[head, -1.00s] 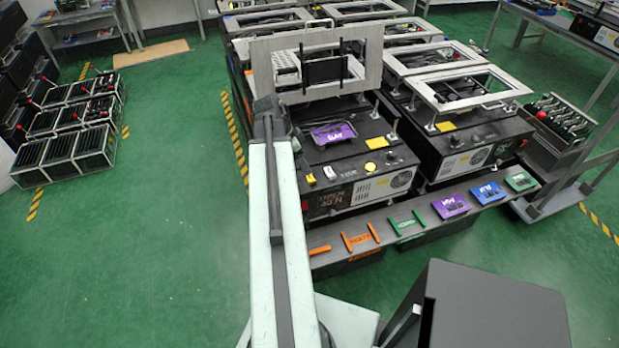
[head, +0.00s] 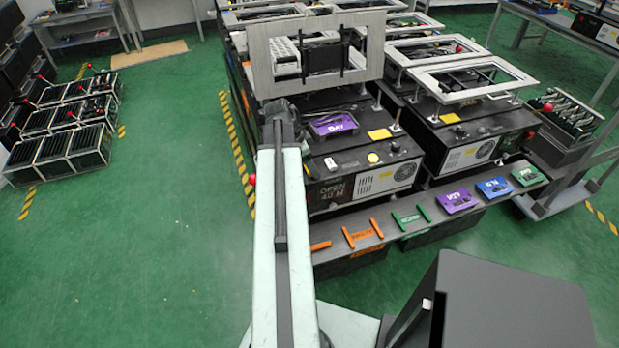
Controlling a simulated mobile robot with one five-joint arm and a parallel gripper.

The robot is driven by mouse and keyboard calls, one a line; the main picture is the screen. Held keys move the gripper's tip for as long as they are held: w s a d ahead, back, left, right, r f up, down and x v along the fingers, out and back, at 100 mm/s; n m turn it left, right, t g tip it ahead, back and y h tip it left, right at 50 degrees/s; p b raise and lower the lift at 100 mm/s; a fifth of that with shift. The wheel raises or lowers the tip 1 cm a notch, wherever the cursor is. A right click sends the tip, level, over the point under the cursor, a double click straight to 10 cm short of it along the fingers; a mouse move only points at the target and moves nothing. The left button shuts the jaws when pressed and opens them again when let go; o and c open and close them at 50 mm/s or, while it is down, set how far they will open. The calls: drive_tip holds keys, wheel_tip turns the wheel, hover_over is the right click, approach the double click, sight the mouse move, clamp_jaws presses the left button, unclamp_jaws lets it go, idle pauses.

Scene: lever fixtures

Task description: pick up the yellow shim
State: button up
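A flat yellow piece (head: 379,134), which looks like the yellow shim, lies on top of the front black machine (head: 345,145), right of a purple-labelled tray (head: 333,124). A similar yellow piece (head: 449,118) lies on the machine to its right, so I cannot be sure which is meant. My arm rises from the bottom centre, and its dark far end is left of the purple-labelled tray. My gripper's fingertips cannot be made out; they are hidden behind the arm or lost among dark parts.
A grey upright panel (head: 261,60) with an opening stands above the front machine. A dark shelf (head: 425,228) along the machines' front holds orange, green, purple and blue pieces. A round yellow knob (head: 373,158) and white block (head: 330,162) are on the machine. Green floor (head: 160,230) at left is clear.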

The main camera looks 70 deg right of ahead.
drive_tip(key=c, duration=1.1)
drive_tip(key=shift+r, duration=0.15)
wheel_tip(320, 180, up, 10)
drive_tip(key=p, duration=1)
